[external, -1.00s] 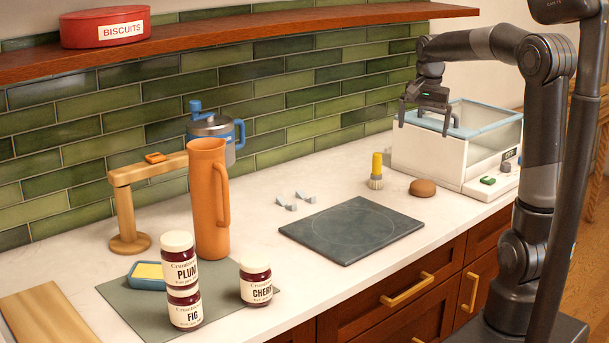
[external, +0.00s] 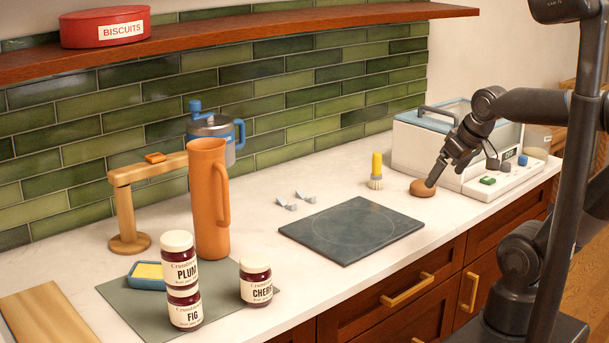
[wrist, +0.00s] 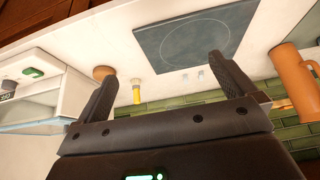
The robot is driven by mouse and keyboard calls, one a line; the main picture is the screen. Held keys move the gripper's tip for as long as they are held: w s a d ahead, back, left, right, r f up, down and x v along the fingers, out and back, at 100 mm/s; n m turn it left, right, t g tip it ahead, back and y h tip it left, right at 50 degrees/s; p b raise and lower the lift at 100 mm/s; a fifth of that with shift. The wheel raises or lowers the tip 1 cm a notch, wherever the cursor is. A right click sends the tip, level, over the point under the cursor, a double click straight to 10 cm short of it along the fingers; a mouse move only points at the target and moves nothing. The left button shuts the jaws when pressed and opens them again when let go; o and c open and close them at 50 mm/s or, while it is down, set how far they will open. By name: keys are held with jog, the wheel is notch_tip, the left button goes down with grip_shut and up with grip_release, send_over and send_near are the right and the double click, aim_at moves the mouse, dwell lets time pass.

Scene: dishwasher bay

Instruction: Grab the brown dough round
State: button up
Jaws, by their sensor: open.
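The brown dough round (external: 419,189) sits on the white counter in front of the glass-lidded appliance. In the wrist view the dough round (wrist: 103,72) shows at the upper left, just beyond the left finger's tip. My gripper (external: 461,177) is open and low over the counter's right end. Its one finger reaches down across the dough's right side in the external view; whether they touch I cannot tell. In the wrist view my gripper (wrist: 163,68) has its fingers wide apart with nothing between them; the dough lies outside that gap.
The white appliance (external: 480,184) with a blue rim and buttons stands close behind my gripper. A yellow-handled brush (external: 376,171) stands left of the dough. A dark square plate (external: 350,230) lies further left. Jars and an orange jug (external: 207,205) are far left.

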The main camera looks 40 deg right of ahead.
jog(key=shift+c, duration=0.3)
jog(key=m+g, duration=0.2)
jog(key=g, duration=0.4)
send_over(423, 182)
notch_tip(423, 182, down, 7)
notch_tip(423, 182, down, 10)
jog(key=shift+a+f, duration=0.1)
jog(key=shift+f, duration=0.15)
jog(key=shift+c, duration=0.5)
jog(key=c, duration=1.1)
